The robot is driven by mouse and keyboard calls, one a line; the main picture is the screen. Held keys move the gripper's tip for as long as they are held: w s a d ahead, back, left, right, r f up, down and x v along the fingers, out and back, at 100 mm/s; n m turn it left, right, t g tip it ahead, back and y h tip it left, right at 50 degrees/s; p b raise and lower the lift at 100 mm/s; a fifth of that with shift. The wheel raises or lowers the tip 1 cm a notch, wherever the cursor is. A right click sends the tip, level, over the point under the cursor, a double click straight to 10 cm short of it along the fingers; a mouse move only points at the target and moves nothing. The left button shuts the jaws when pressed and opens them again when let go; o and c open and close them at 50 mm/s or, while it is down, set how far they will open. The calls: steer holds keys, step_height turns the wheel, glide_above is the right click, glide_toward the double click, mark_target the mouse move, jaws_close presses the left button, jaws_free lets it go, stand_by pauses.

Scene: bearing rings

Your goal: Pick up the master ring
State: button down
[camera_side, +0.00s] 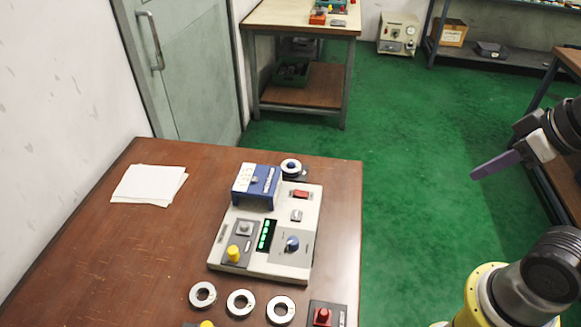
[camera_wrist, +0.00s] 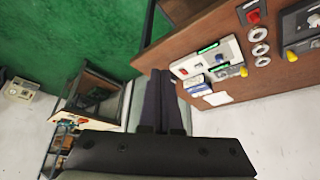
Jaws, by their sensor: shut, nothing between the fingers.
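Three metal rings lie in a row near the front of the brown table: left (camera_side: 193,296), middle (camera_side: 230,303) and right (camera_side: 271,311). Another ring-like piece (camera_side: 291,161) with a dark centre sits behind the measuring unit. I cannot tell by looks which one is the master ring. The three rings also show small at the upper right of the wrist view. My gripper (camera_side: 476,175) is in the air right of the table, over the green floor, well away from the rings. In the wrist view its dark fingers (camera_wrist: 160,72) are together and empty.
A pale measuring unit (camera_side: 220,258) with a blue block (camera_side: 256,186), knobs and buttons stands behind the rings. A red-button box (camera_side: 323,318) is right of them, partly cut off. White paper (camera_side: 148,184) lies at the back left. The table's left middle is clear.

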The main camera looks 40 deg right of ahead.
stand_by(0.4)
jaws_free()
stand_by(0.4)
